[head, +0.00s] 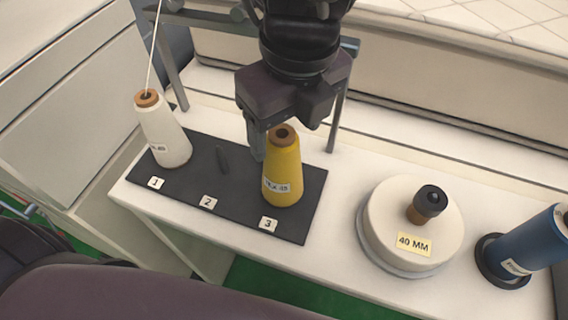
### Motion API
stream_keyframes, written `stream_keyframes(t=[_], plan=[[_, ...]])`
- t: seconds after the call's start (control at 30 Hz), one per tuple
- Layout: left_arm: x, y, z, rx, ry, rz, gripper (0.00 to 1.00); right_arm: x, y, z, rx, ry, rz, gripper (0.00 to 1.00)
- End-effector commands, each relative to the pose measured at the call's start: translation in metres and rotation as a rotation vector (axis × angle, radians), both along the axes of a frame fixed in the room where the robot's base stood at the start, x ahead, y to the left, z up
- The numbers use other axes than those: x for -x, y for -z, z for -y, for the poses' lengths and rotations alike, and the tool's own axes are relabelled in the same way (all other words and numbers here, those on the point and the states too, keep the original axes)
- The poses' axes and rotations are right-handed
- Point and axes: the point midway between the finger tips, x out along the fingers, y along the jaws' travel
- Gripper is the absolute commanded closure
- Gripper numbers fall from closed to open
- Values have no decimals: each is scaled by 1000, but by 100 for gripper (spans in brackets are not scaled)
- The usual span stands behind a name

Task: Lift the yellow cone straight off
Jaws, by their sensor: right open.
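The yellow cone (283,178), with a brown top and a paper label, stands upright at the spot marked 3 on a dark board (220,190). My right gripper (284,133) comes down from above over the cone's top. It is open, and one finger shows beside the cone's upper left side. The other finger is largely hidden, so I cannot tell whether either touches the cone. My left gripper is not in view.
A white cone (166,138) with a thread running up stands at spot 1. A bare dark peg (222,160) is at spot 2.

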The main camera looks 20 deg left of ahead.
Motion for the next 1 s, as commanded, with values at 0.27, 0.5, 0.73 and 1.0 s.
stream_keyframes(t=[0.27,0.5,0.73,1.0], plan=[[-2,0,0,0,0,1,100,-3,39,-9,3,-1,-2,32],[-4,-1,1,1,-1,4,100,-4,54,-10,-1,1,0,32],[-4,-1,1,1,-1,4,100,-4,54,-11,-2,0,0,41],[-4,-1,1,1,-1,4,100,-4,53,-10,-2,1,0,76]])
